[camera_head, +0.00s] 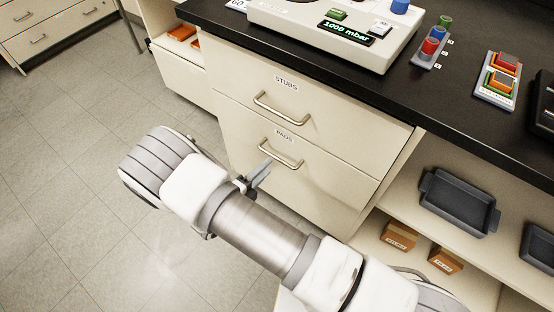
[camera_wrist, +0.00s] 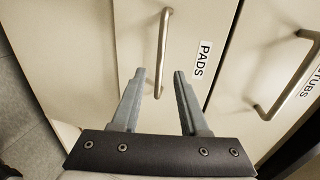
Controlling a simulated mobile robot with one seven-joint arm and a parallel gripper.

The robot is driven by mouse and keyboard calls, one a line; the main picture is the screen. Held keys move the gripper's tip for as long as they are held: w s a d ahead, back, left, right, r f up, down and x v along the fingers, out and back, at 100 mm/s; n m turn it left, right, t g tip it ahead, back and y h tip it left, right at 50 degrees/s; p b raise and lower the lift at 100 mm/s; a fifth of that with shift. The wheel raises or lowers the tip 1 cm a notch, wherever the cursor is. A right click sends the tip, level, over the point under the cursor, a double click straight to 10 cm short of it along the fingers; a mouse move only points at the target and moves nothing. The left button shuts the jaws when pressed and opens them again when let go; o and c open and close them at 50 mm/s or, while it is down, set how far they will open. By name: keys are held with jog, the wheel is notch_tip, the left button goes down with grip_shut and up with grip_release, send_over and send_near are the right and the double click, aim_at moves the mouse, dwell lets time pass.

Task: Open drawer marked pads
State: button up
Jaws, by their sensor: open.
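The drawer marked PADS (camera_head: 310,182) is the lower drawer of the cream cabinet and looks shut. Its bar handle (camera_head: 280,154) is below the PADS label; the handle also shows in the wrist view (camera_wrist: 162,50). My gripper (camera_head: 262,172) is in front of this drawer, just below the handle in the head view. In the wrist view my gripper (camera_wrist: 160,75) is open, with its two fingers apart and the near end of the handle appearing between them. Whether the fingers reach around the bar I cannot tell. Nothing is held.
The STUBS drawer (camera_head: 310,120), shut, is directly above, with its own handle (camera_head: 282,108). A black countertop (camera_head: 450,110) overhangs the cabinet. To the right are open shelves with a dark tray (camera_head: 458,203) and small cardboard boxes (camera_head: 398,237). The tiled floor (camera_head: 75,200) at left is clear.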

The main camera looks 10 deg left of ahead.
aim_at(277, 157)
jog(key=b+x, duration=0.1)
jog(key=x, duration=0.5)
jog(key=shift+w+d, duration=0.1)
jog(key=shift+w, duration=0.2)
grip_shut()
dwell(1.1)
